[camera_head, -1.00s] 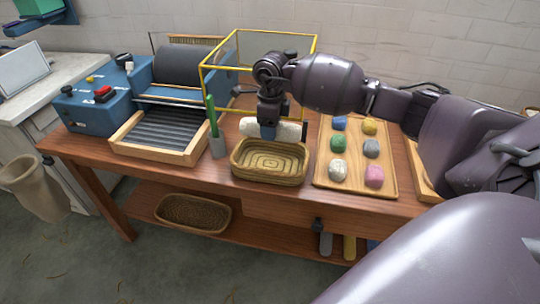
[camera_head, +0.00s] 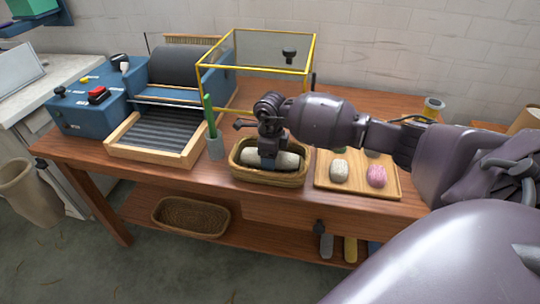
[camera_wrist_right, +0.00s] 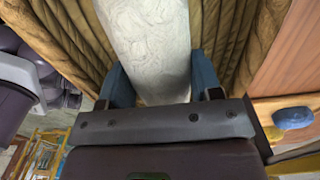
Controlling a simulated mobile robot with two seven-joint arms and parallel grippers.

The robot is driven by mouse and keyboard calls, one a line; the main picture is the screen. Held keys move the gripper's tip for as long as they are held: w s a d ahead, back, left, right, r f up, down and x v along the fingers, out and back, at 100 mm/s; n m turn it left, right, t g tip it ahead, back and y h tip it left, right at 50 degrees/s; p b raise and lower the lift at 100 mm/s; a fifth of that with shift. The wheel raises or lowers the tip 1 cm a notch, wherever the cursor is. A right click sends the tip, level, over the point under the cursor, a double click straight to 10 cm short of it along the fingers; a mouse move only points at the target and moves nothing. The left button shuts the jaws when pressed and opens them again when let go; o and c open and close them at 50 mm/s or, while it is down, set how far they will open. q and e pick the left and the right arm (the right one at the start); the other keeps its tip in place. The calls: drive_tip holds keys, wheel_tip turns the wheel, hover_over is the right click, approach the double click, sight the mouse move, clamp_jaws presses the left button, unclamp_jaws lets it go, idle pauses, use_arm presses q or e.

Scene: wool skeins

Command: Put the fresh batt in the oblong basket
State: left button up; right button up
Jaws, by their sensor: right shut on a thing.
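The fresh batt is a white roll (camera_head: 284,160) lying lengthwise inside the oblong woven basket (camera_head: 263,179) on the table. My right gripper (camera_head: 267,163) is over the basket, pointing down, and is shut on the batt. In the right wrist view the batt (camera_wrist_right: 152,45) lies between the two blue fingers (camera_wrist_right: 155,85), with the basket's woven walls (camera_wrist_right: 228,35) on both sides. Whether the batt touches the basket's bottom is hidden. My left gripper is not in view.
A wooden tray (camera_head: 358,186) with wool skeins stands right of the basket, partly hidden by my right arm. A yellow-edged clear guard (camera_head: 258,88) stands behind. Another basket (camera_head: 190,217) sits on the lower shelf.

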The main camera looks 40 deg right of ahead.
drive_tip(key=shift+f, duration=0.1)
drive_tip(key=o, duration=0.9)
